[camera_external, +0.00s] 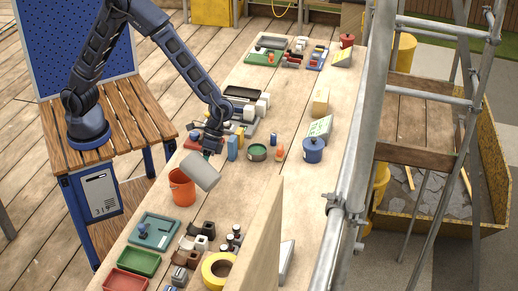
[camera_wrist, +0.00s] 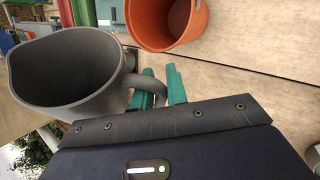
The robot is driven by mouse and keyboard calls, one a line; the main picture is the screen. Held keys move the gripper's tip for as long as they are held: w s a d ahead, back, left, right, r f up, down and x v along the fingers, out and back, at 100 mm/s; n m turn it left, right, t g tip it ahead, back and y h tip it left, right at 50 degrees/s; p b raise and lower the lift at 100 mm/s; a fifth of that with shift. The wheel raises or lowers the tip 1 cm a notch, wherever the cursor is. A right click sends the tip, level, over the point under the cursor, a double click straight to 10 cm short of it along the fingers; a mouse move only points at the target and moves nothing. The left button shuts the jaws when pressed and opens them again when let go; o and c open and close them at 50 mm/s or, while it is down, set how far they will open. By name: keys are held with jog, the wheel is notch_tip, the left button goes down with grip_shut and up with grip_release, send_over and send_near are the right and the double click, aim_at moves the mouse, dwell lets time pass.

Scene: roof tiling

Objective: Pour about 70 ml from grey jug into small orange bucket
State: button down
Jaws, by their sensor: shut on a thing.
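The grey jug (camera_external: 201,172) is tilted in the external view, held off the table with its mouth end near the orange bucket. In the wrist view the grey jug (camera_wrist: 70,75) shows its open mouth and spout at left; no liquid is clearly visible in it. My gripper (camera_wrist: 160,92) has green fingers shut on the jug's handle; it also shows in the external view (camera_external: 210,150). The small orange bucket (camera_external: 182,187) stands upright on the table, just left of and below the jug. In the wrist view the bucket (camera_wrist: 167,22) is beyond the jug; its visible inside looks empty.
A teal tray (camera_external: 154,232) and a green tray (camera_external: 138,262) lie in front of the bucket. Yellow tape (camera_external: 217,270) and small tools lie nearby. A blue pot (camera_external: 313,150) and a green round tin (camera_external: 258,152) stand to the right. The table right of the jug is mostly clear.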

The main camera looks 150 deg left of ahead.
jog(key=shift+w+f+t, duration=0.15)
jog(key=shift+f+t, duration=0.45)
jog(key=shift+f, duration=0.4)
jog(key=shift+s+r+y, duration=0.15)
jog(key=shift+s+y, duration=0.15)
jog(key=shift+s+r, duration=0.1)
jog(key=shift+r, duration=0.2)
jog(key=shift+s+d+r+m+t+p, duration=0.1)
jog(key=shift+r+m+t+p, duration=0.25)
jog(key=shift+r, duration=0.25)
jog(key=shift+r, duration=0.1)
jog(key=shift+w, duration=0.3)
